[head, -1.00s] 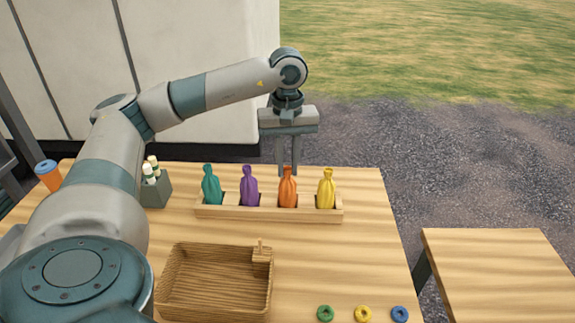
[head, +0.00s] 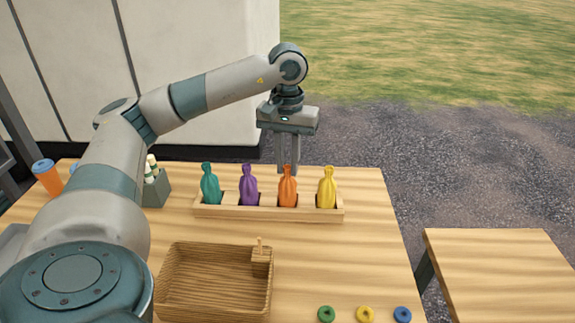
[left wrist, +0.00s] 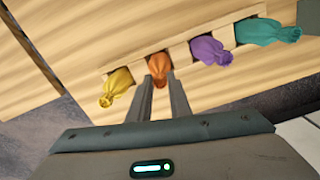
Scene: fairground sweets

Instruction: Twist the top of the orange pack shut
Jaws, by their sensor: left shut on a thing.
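The orange pack (head: 288,190) stands upright in a wooden rack (head: 270,213), between a purple pack (head: 249,188) and a yellow pack (head: 326,190). A teal pack (head: 210,186) stands at the rack's left end. My left gripper (head: 288,168) points down and is shut on the gathered top of the orange pack. In the left wrist view the orange pack (left wrist: 158,66) shows at the fingertips (left wrist: 159,80), which hide part of its top. My right gripper is in neither view.
A brown wooden tray (head: 212,309) lies in front of the rack. A green ring (head: 326,314), a yellow ring (head: 365,314) and a blue ring (head: 402,314) lie at the front.

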